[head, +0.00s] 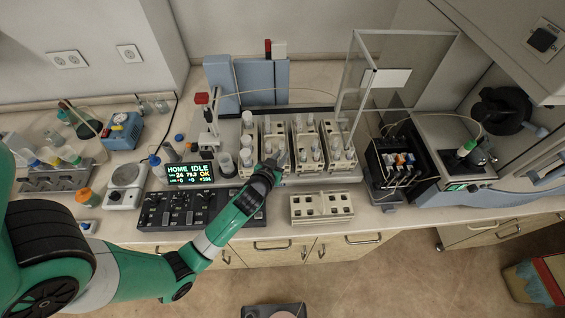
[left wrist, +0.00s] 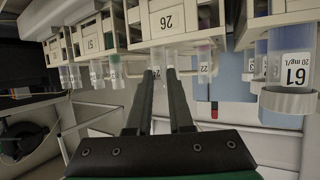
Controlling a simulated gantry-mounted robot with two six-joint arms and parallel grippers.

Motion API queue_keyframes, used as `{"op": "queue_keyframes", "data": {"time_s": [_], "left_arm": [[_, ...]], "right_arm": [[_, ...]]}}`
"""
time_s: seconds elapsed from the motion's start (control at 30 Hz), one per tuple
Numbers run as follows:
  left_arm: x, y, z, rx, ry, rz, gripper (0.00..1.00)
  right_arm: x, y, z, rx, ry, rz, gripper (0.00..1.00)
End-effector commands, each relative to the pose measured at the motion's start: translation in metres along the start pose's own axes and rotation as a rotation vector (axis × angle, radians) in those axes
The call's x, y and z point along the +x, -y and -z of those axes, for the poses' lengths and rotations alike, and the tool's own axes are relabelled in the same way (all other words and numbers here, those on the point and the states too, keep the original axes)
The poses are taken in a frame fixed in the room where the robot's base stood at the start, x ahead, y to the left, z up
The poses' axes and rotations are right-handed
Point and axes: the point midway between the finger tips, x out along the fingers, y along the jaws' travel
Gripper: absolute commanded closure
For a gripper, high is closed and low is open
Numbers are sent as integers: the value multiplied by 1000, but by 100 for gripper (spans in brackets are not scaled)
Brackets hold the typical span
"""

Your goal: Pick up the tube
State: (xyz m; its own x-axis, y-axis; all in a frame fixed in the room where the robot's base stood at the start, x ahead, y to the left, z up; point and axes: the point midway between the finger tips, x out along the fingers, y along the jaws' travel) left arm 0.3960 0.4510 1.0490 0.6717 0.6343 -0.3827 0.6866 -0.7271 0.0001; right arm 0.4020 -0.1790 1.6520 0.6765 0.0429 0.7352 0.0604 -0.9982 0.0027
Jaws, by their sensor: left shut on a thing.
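My left gripper (head: 273,163) is at the front of the left sample rack (head: 276,130), between it and the middle rack (head: 307,140). In the left wrist view, which looks at the racks upside down, the left gripper (left wrist: 160,76) is shut on a clear tube (left wrist: 168,54) below the rack labelled 26 (left wrist: 166,20). The tube's other end is hidden by the rack, so I cannot tell whether it is still seated. Tube 22 (left wrist: 205,66) hangs close to the right of the fingers. My right gripper is not in view.
A third rack (head: 339,144) stands to the right, beside a clear panel (head: 356,85). An empty cream rack (head: 322,207) lies at the bench front. A control panel with a display (head: 190,173) is on the left. Tube 61 (left wrist: 290,75) is close at the right.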

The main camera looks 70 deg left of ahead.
Motion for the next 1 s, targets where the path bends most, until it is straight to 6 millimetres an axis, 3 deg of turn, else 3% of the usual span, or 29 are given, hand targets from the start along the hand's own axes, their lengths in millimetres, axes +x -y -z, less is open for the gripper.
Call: {"op": "queue_keyframes", "data": {"time_s": [0.73, 0.87, 1.0], "left_arm": [[-1, 0, 2, 0, -1, 0, 100], [-7, 0, 18, -1, -4, 0, 100], [-20, 0, 49, -2, -5, 0, 100]], "right_arm": [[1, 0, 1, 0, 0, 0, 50], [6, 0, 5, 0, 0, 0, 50], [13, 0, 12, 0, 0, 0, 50]]}}
